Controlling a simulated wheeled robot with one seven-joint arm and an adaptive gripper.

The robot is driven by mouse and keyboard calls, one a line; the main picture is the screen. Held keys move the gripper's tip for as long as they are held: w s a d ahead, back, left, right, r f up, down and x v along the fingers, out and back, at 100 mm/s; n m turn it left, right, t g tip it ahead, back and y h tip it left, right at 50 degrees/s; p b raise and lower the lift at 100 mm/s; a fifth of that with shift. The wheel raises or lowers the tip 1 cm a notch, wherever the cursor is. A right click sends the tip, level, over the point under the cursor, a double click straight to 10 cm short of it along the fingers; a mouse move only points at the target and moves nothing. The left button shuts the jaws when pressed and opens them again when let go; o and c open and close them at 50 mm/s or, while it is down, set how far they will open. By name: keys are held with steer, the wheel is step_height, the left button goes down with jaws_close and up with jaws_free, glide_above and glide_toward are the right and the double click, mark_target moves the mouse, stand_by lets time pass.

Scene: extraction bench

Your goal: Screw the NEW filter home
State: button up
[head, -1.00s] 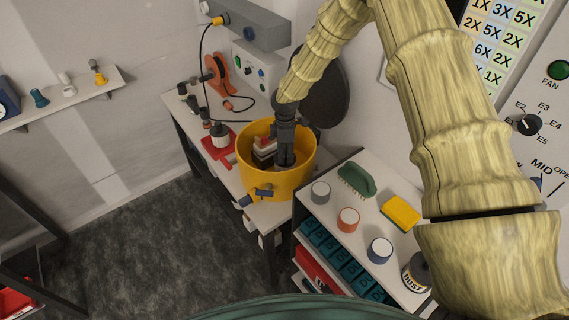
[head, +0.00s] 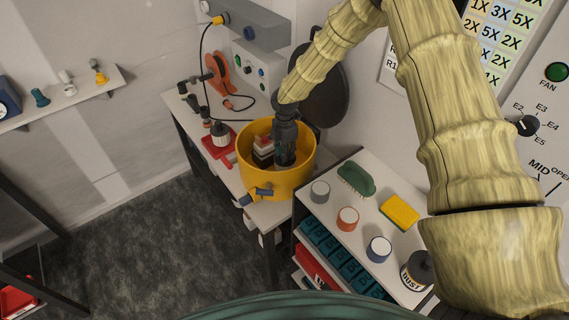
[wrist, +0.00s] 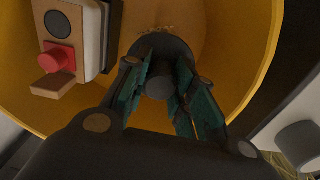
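A dark grey round part (wrist: 160,48) with a smaller round knob (wrist: 160,88) lies inside the yellow drum (head: 258,180). It looks like the filter, but no label shows, so I cannot tell new from old. In the wrist view, the teal-padded fingers of my gripper (wrist: 160,90) stand on both sides of the knob and appear closed against it. In the head view, my gripper (head: 284,160) points down into the drum and hides the part. How far the part is threaded is not visible.
A white and tan block with a red knob (wrist: 57,58) is inside the drum, left of my gripper. The drum wall (wrist: 262,50) curves close around. A red tray with a jar (head: 220,138) stands left of the drum. A shelf with a green brush (head: 356,180) is at right.

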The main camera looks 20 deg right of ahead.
jaws_close()
steer(key=m, duration=0.4)
steer(key=shift+m+b, duration=0.3)
steer(key=shift+b, duration=0.05)
steer(key=m, duration=1.1)
steer(key=shift+b, duration=0.4)
steer(key=m, duration=0.5)
steer(key=o, duration=1.1)
jaws_free()
steer(key=shift+c, duration=0.2)
